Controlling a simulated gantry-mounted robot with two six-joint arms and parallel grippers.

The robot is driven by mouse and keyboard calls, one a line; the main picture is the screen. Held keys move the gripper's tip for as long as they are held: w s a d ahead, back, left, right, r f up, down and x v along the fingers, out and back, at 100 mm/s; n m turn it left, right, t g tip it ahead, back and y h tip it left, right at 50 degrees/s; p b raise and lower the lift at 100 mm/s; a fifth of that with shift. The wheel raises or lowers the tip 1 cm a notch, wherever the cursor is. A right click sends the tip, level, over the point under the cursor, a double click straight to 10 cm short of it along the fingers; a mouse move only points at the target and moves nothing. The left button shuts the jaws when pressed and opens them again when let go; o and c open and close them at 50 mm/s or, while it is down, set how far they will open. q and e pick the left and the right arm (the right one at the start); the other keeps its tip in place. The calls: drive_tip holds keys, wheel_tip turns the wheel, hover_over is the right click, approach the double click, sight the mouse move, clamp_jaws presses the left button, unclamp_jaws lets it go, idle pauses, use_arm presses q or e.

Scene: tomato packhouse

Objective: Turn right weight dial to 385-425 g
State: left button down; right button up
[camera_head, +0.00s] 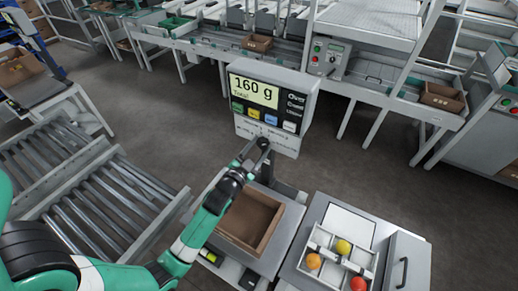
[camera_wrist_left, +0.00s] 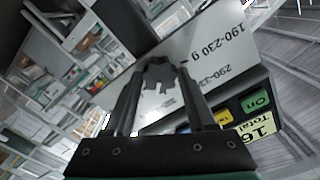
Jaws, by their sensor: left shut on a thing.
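The weighing display unit (camera_head: 272,95) stands in the middle of the head view, its screen reading "160 g Total". Below its buttons is a pale lower panel with small printed markings too small to read there. My left gripper (camera_head: 262,144) is at that panel. In the left wrist view its fingers (camera_wrist_left: 160,75) are shut around a dark dial, which they partly hide. The panel (camera_wrist_left: 212,55) appears upside down there, with "190-230 g" readable and a similar, partly hidden label nearby. I cannot tell the dial's pointer setting. My right gripper is not in view.
An open cardboard box (camera_head: 276,235) sits below the display. To its right, a divided white tray (camera_head: 322,237) holds a yellow (camera_head: 343,247), an orange (camera_head: 313,261) and a red tomato (camera_head: 358,284). Roller conveyors (camera_head: 100,200) lie at left; sorting benches (camera_head: 380,90) stand behind.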

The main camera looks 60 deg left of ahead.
use_arm(q)
drive_tip(key=shift+n+b, duration=0.4)
drive_tip(key=shift+n, duration=1.8)
drive_tip(key=shift+c, duration=1.2)
unclamp_jaws()
drive_tip(key=v, duration=1.1)
drive_tip(key=shift+s+d+p, duration=0.25)
drive_tip(key=shift+p, duration=0.15)
